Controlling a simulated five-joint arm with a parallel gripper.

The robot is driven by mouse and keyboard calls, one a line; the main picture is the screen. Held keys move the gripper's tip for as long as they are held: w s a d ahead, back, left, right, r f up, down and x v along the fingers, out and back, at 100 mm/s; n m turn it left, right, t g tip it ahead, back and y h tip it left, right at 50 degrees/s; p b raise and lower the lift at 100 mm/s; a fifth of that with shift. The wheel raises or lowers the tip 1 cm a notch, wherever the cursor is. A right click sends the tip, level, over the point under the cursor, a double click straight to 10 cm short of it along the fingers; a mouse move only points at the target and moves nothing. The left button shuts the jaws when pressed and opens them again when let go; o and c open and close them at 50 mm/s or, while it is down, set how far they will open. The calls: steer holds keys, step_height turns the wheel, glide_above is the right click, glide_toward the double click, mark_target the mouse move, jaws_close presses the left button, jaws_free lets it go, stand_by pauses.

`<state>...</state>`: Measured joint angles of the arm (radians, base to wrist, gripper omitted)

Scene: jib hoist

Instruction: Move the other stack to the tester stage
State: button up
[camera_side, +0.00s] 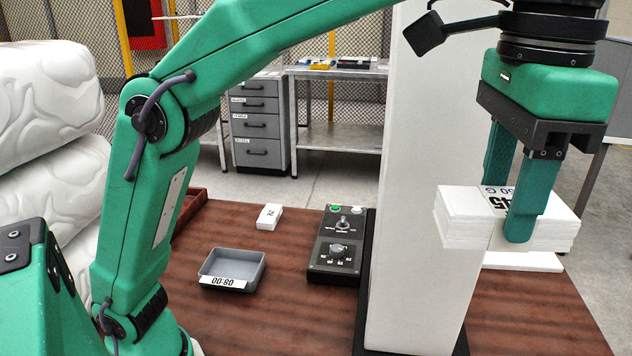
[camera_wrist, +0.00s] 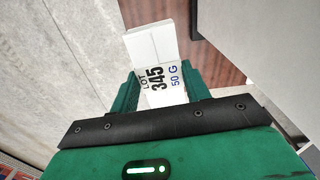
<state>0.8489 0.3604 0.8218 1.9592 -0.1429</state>
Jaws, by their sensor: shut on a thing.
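My gripper (camera_side: 508,215) is shut on a stack of white sheets (camera_side: 462,220) at the right of the side view, with one finger on its near side. The stack's top label reads LOT 345, 50 G in the wrist view (camera_wrist: 163,86), where it sits between my gripper's fingers (camera_wrist: 162,88). A flat white piece (camera_side: 522,261) shows just under the stack; I cannot tell whether they touch. A smaller white stack (camera_side: 269,216) with a dark mark lies on the brown table, left of the control box. I cannot make out which thing is the tester stage.
A tall white column (camera_side: 425,180) stands close left of the held stack. A black control box (camera_side: 338,245) with knobs is beside its base. A grey tray (camera_side: 232,264) with a number tag sits on the brown table (camera_side: 290,320). The table's front is clear.

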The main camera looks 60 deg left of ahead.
steer(key=shift+w+a+f, duration=0.1)
steer(key=shift+a+f, duration=0.25)
steer(key=shift+f, duration=0.35)
steer(key=s+a+f+n, duration=0.1)
steer(key=s+a+f, duration=0.2)
steer(key=a+f, duration=0.55)
steer(key=s+a+f+n, duration=0.1)
steer(key=s+a+f, duration=0.2)
steer(key=a+f, duration=0.55)
steer(key=s+a+f+n, duration=0.1)
steer(key=s+a+f, duration=0.4)
steer(key=f, duration=0.6)
steer(key=w+a+f+n, duration=0.1)
steer(key=w+a+n, duration=0.1)
steer(key=w+n, duration=0.2)
steer(key=w+a+f+n, duration=0.1)
steer(key=w+n, duration=0.4)
steer(key=n, duration=0.5)
steer(key=shift+w+a+f, duration=0.25)
steer(key=shift+a+f, duration=0.1)
steer(key=shift+f, duration=0.1)
steer(key=shift+a+f, duration=0.1)
